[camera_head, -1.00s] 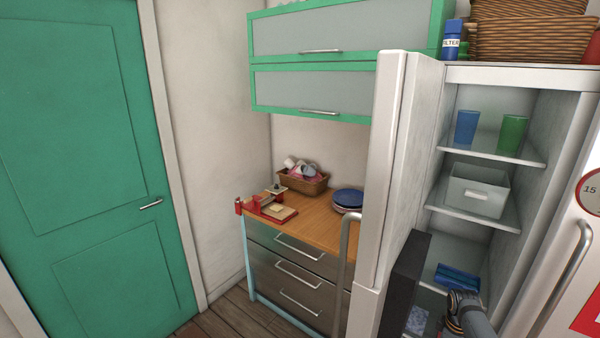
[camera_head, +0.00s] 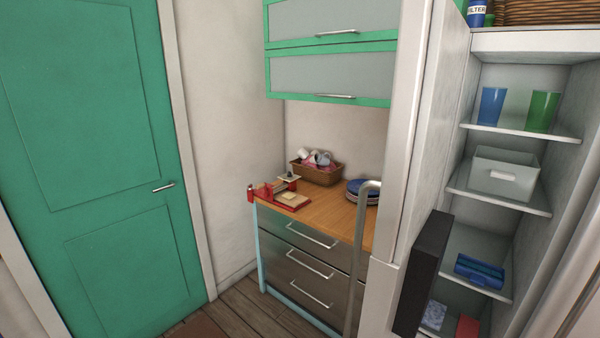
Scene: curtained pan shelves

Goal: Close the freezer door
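The white freezer door (camera_head: 408,140) stands open, seen nearly edge-on, with a long metal handle (camera_head: 360,245) on its left side. To its right is the open cabinet with glass shelves (camera_head: 545,132). These hold a blue cup (camera_head: 491,106), a green cup (camera_head: 541,111), a white bin (camera_head: 503,174) and a blue item (camera_head: 480,270). A dark flat panel (camera_head: 422,272) stands out in front of the lower shelves, beside the door's inner side. Neither of my grippers is in view.
A wooden counter (camera_head: 325,213) over drawers (camera_head: 300,262) is left of the door, bearing a basket (camera_head: 317,173), plates and a red tool. Green-framed cabinets (camera_head: 330,75) hang above. A green room door (camera_head: 95,150) is at the far left. Some wooden floor (camera_head: 240,318) is clear.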

